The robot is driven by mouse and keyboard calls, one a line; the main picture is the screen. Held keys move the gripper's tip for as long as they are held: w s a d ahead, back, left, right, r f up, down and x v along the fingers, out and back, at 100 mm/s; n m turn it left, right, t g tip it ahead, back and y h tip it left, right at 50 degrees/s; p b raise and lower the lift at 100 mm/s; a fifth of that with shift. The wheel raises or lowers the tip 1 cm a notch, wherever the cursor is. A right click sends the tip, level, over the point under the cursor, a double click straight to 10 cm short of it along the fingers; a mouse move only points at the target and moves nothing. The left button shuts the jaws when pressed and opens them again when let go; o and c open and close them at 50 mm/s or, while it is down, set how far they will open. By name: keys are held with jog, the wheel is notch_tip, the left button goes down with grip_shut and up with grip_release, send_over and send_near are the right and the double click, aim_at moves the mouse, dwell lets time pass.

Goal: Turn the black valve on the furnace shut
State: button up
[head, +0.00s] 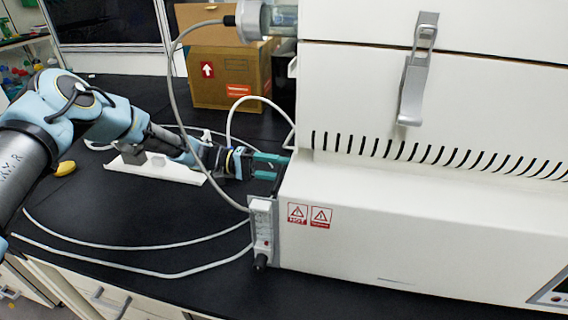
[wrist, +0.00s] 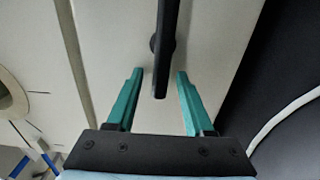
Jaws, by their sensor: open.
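The furnace (head: 400,235) is the large white box at the right of the head view, and its pale side panel (wrist: 110,30) fills much of the wrist view. The black valve (wrist: 167,35) shows in the wrist view as a long dark bar handle on a round hub, pointing down the picture. My gripper (head: 280,167) is at the furnace's left side, and its teal fingers are open in the wrist view (wrist: 160,73). The handle's lower end appears between the two fingers, with a gap on each side. I cannot clearly make out the valve in the head view.
A grey flow meter (head: 262,228) is on the furnace's front left corner, with a pale hose (head: 185,90) reaching it. Other white tubes loop over the black bench (head: 120,215). A cardboard box (head: 228,70) stands behind. The bench left of the furnace is mostly free.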

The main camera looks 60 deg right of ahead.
jog(key=shift+s+d, duration=0.1)
jog(key=shift+s, duration=0.25)
jog(key=shift+c, duration=0.3)
grip_shut()
